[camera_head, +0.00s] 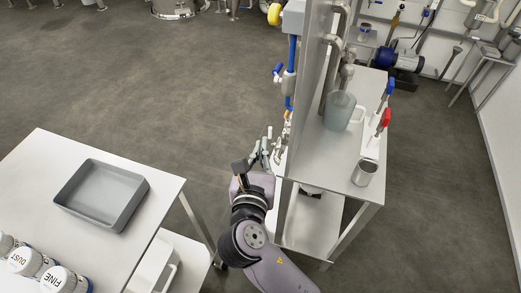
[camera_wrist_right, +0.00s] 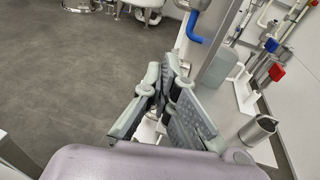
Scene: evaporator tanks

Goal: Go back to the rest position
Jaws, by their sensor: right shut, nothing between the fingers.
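My right arm reaches up from the bottom middle of the head view. Its gripper (camera_head: 266,148) is beside the upright panel at the left edge of the metal bench (camera_head: 315,160). In the right wrist view the gripper's fingers (camera_wrist_right: 166,75) are closed together with nothing between them. I cannot tell from the head view whether the fingertips touch the panel or its fittings. My left gripper is in neither view.
A white table (camera_head: 125,240) at left holds a grey tray (camera_head: 101,194) and white jars (camera_head: 58,279). The bench carries a translucent jug (camera_head: 339,111), a metal cup (camera_head: 364,172), and red (camera_head: 385,118) and blue (camera_head: 389,88) valve handles. Open floor (camera_head: 150,80) lies left of the panel.

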